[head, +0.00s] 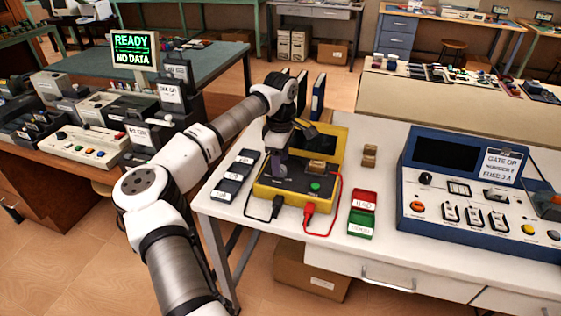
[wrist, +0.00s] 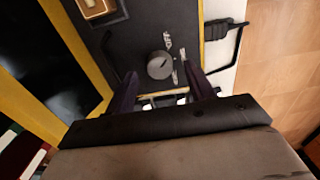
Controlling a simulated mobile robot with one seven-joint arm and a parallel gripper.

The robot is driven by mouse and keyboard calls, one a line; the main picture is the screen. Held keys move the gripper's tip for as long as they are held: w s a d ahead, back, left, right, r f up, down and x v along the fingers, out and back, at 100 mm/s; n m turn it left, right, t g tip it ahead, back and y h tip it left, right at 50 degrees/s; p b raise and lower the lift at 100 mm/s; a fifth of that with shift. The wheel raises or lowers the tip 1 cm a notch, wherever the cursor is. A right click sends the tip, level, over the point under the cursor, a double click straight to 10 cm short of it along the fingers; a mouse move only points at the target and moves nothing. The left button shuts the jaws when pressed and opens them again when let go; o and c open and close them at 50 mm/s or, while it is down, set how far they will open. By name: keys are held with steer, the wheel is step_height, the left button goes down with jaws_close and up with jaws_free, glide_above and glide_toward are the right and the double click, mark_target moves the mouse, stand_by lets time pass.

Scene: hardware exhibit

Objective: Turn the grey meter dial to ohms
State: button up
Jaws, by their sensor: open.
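The yellow meter (head: 290,199) lies on the white bench in the head view, with its dark screen lid raised behind it. The round grey dial (wrist: 160,65) sits on the meter's dark face in the wrist view. A light pointer line shows on it, and small pale markings lie beside it, too small to read. My gripper (wrist: 159,72) is open, with one dark finger on each side of the dial. I cannot tell whether the fingers touch it. In the head view my gripper (head: 278,168) is over the meter's left part and hides the dial.
A black plug (head: 277,205) and a red plug (head: 309,208) with cables stick out of the meter's front. A green button (head: 315,186) is on its face. Red and green trays (head: 362,200) and a blue instrument (head: 470,215) stand to the right. Dark labelled blocks (head: 236,175) lie left.

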steer(key=shift+f, duration=1)
steer(key=c, duration=1)
steer(key=shift+m, duration=0.3)
steer(key=m+b, duration=0.1)
steer(key=m, duration=0.7)
